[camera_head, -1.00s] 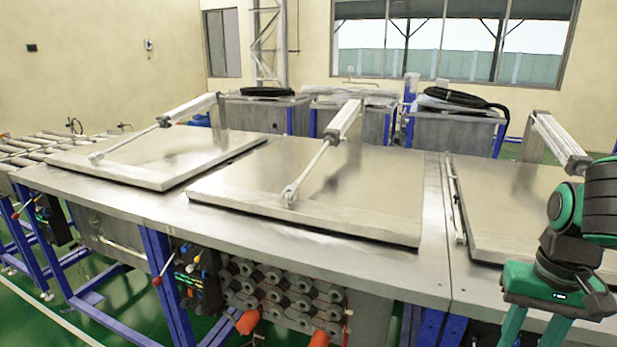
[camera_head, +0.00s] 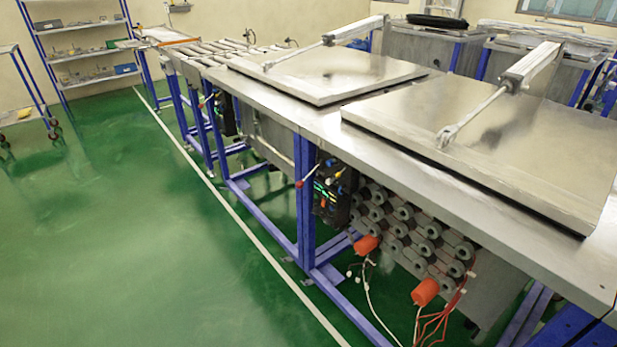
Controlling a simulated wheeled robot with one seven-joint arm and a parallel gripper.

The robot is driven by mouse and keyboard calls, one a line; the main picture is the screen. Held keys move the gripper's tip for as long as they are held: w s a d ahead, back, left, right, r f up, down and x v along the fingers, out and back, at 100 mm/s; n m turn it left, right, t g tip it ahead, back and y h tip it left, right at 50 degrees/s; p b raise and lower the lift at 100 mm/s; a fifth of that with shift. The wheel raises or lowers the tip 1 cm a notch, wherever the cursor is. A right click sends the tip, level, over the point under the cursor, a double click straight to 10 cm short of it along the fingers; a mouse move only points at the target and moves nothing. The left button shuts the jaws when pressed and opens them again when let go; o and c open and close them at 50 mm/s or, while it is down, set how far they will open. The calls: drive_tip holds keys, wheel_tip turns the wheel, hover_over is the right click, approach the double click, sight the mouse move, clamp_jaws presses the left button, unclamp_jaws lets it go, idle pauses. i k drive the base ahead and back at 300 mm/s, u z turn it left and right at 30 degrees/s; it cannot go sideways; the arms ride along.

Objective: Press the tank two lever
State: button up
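Two levers show on the front of the metal bench. The nearer red-tipped lever (camera_head: 303,181) sticks out beside a black control box (camera_head: 333,190), in front of the near tank lid. A farther red-tipped lever (camera_head: 207,99) sits by another dark box (camera_head: 228,114), in front of the far lid. No readable label shows which one is tank two's. The near lid (camera_head: 540,125) and the far lid (camera_head: 325,72) both lie flat and closed, each joined to a pneumatic cylinder. My gripper is out of view.
The bench (camera_head: 420,170) runs diagonally on blue legs. Orange-red plugs (camera_head: 425,292) with hanging wires and a rack of grey cylinders (camera_head: 405,225) sit below the near lid. Open green floor (camera_head: 110,240) fills the left; a shelf (camera_head: 90,60) and a cart (camera_head: 20,95) stand behind.

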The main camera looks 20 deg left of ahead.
sight(300, 184)
drive_tip(key=z, duration=0.4)
drive_tip(key=k, duration=1.65)
drive_tip(key=u, duration=0.65)
drive_tip(key=i, duration=1.3)
drive_tip(key=z, duration=0.05)
